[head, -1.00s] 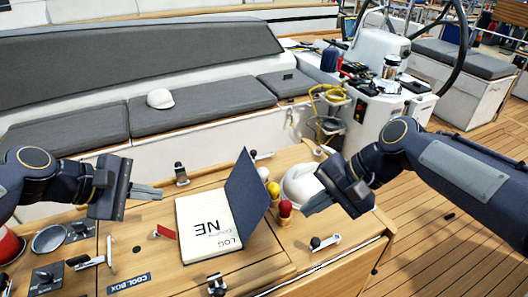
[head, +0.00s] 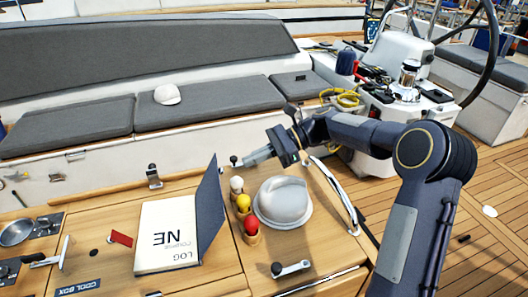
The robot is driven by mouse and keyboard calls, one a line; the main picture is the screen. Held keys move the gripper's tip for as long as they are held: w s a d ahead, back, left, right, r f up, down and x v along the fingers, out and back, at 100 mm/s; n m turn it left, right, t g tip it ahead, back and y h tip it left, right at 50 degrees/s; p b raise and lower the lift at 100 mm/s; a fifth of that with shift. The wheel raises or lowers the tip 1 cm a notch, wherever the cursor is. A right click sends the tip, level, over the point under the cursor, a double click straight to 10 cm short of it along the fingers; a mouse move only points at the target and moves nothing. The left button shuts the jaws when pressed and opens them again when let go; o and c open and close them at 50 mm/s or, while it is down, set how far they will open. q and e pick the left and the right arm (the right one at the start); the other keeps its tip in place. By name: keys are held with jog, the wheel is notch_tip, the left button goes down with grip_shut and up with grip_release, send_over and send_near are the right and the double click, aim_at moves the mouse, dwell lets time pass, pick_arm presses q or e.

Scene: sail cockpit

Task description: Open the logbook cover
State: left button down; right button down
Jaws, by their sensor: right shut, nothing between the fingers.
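The logbook (head: 166,238) lies on the wooden table at the lower left, its white page marked LOG and NE facing up. Its dark blue cover (head: 210,212) stands nearly upright along the right side of the page. My right gripper (head: 250,160) is shut and empty, above the far side of the table, behind and to the right of the cover and apart from it. My left gripper is out of view.
Three pegs with white, yellow and red (head: 251,226) tops stand just right of the cover. A grey-white dome (head: 284,203) sits beside them.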

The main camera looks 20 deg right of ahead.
aim_at(215, 163)
jog(key=shift+x, duration=2.4)
jog(key=shift+r+p, duration=0.1)
jog(key=shift+p, duration=0.25)
jog(key=a+r+p, duration=0.3)
jog(key=a+p, duration=0.1)
jog(key=shift+w+a+r, duration=0.1)
jog(key=shift+w+r, duration=0.1)
jog(key=shift+r, duration=0.2)
jog(key=shift+a+p, duration=0.3)
jog(key=shift+a, duration=0.2)
